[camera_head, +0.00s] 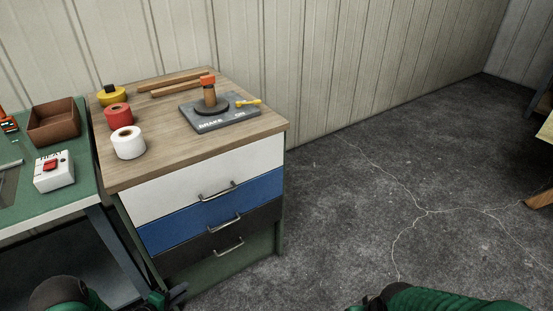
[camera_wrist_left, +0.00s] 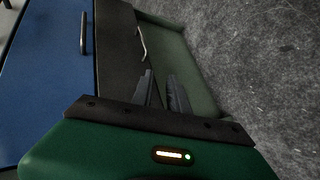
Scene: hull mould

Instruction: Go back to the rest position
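My left gripper (camera_head: 168,296) is at the bottom edge of the head view, low in front of the drawer cabinet (camera_head: 262,240). In the left wrist view its two dark fingers (camera_wrist_left: 161,78) stand apart with a narrow gap and nothing between them. Behind them are the cabinet's black drawer and green lower part. I cannot tell the exact distance to the cabinet. My right arm shows at the bottom right of the head view as a green link with a dark end. Its fingers are cut off or too small to make out.
On the cabinet top are yellow (camera_head: 112,97), red (camera_head: 118,116) and white (camera_head: 128,143) rolls, wooden strips, and a grey plate (camera_head: 220,113) with an orange-topped tool. A green table (camera_head: 75,188) with a brown tray (camera_head: 55,124) and button box (camera_head: 54,172) stands left.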

